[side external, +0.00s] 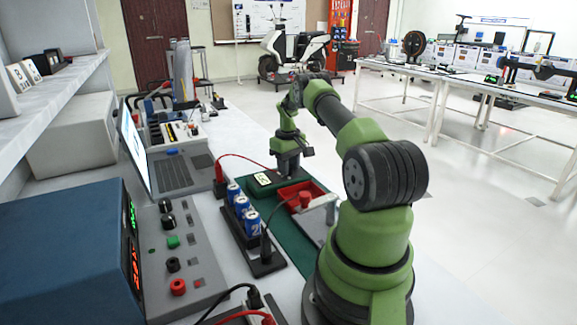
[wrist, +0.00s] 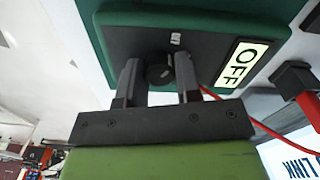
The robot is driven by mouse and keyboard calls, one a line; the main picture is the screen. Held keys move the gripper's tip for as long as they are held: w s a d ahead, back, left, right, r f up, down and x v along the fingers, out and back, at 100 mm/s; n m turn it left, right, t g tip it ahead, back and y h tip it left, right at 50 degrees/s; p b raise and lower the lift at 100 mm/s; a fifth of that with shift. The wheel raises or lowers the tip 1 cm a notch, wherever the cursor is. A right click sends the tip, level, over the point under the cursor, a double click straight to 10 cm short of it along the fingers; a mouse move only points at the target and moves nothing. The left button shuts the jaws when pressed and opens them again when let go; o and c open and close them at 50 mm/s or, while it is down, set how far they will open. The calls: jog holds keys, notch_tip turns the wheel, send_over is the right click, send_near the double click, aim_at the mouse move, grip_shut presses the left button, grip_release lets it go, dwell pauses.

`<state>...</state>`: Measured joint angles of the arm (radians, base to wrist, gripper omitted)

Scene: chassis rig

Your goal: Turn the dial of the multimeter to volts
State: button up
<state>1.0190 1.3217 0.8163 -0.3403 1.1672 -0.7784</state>
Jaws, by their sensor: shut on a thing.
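The multimeter (wrist: 107,42) has a green rim and a dark face in the wrist view. Its light display (wrist: 242,64) reads OFF. The round black dial (wrist: 158,74) sits between the two fingers of my gripper (wrist: 158,66), which is shut on it. A small light symbol (wrist: 176,38) is on the face above the dial; I cannot read it surely. In the side external view the multimeter (side external: 250,188) lies on the bench with its display (side external: 263,179) showing. My gripper (side external: 286,170) points down at it and hides the dial there.
A red tray (side external: 318,187) is right of the multimeter. Blue-and-white batteries (side external: 243,209) stand in a black holder in front. A red lead (side external: 243,157) runs near the multimeter. A laptop (side external: 180,172) and a blue instrument (side external: 70,245) stand to the left.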

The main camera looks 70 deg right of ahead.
jog(key=m, duration=0.7)
dwell(0.6)
jog(key=o, duration=0.9)
notch_tip(320, 180, up, 10)
jog(key=shift+w, duration=0.15)
